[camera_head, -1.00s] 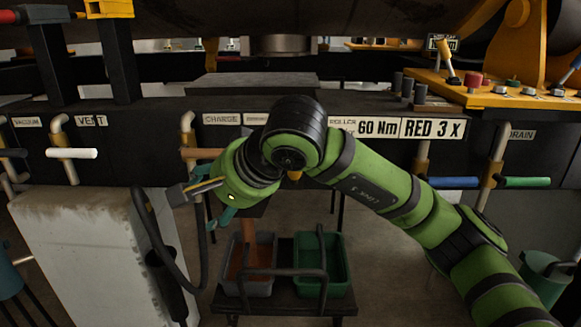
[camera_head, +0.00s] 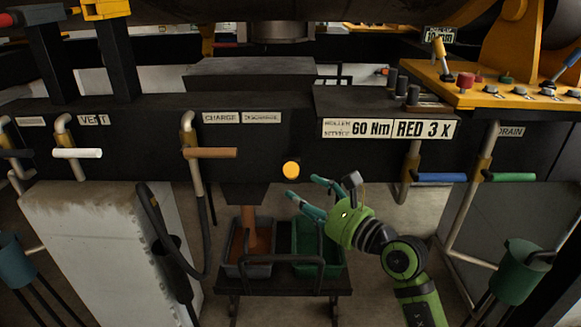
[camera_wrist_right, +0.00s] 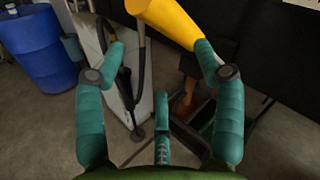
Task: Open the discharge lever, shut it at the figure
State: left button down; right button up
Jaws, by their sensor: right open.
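The discharge lever's brown handle (camera_head: 211,153) sticks out level to the right from its pipe, under the CHARGE and DISCHARGE labels (camera_head: 240,117). A round amber knob or lamp (camera_head: 291,170) is on the beam's lower front. My right gripper (camera_head: 303,186) is open and empty, just below and right of it, away from the lever. In the right wrist view a yellow cylinder (camera_wrist_right: 168,18) is near the open fingers (camera_wrist_right: 160,68). A brown column (camera_head: 249,229) runs from the chute into a grey tub (camera_head: 264,270). My left gripper is out of view.
A green tub (camera_head: 338,268) stands beside the grey one on a dark cart. A white-handled vent lever (camera_head: 77,153), blue handle (camera_head: 440,177) and green drain handle (camera_head: 510,177) project along the beam. A hose (camera_head: 165,225) hangs at left.

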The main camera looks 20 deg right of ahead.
aim_at(290, 174)
jog(key=shift+n+h, duration=0.5)
jog(key=shift+n, duration=0.2)
jog(key=w, duration=0.2)
jog(key=w+a+r+p, duration=0.1)
jog(key=w, duration=0.1)
jog(key=w+a+r+p, duration=0.1)
jog(key=w, duration=0.1)
jog(key=shift+a+r, duration=0.1)
grip_shut()
